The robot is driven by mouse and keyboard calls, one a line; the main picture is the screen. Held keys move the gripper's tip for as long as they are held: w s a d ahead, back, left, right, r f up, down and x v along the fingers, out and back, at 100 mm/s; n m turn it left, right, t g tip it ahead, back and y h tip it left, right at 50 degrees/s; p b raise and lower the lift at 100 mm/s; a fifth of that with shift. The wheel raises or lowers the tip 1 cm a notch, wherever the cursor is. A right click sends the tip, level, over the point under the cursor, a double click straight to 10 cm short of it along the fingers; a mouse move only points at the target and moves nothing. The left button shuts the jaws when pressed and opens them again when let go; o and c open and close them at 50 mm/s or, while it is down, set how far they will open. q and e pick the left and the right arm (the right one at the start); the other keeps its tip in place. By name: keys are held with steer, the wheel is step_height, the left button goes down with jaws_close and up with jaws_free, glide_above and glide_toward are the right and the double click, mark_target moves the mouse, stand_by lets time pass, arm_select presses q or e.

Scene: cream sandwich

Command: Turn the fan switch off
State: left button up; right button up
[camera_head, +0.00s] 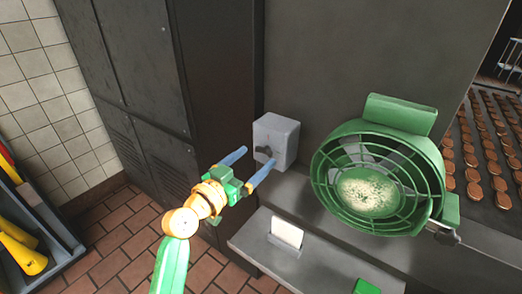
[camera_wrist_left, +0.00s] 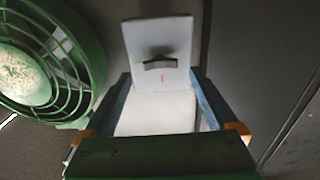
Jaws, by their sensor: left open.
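The fan switch is a grey box (camera_head: 281,134) on the dark panel, with a dark knob (camera_head: 264,154) on its front. In the left wrist view the box's pale face (camera_wrist_left: 158,35) shows the knob (camera_wrist_left: 160,63) lying roughly crosswise, with a small red mark below it. My left gripper (camera_head: 260,156) is open, its two blue fingers pointing at the box, one on each side of the knob. Its fingers also show in the wrist view (camera_wrist_left: 160,78); whether they touch the box I cannot tell. The green fan (camera_head: 378,178) stands right of the box. My right gripper is out of view.
A metal shelf (camera_head: 250,244) holding a white card (camera_head: 287,232) lies below the switch. Rows of round brown biscuits (camera_head: 476,160) lie at the far right.

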mark_target(262, 153)
arm_select(q)
steer(key=x, duration=0.3)
steer(key=shift+w+f, duration=0.2)
steer(key=shift+f, duration=0.05)
steer(key=shift+s, duration=0.1)
steer(key=shift+r, duration=0.1)
steer(key=c, duration=1.4)
steer(key=shift+o, duration=0.2)
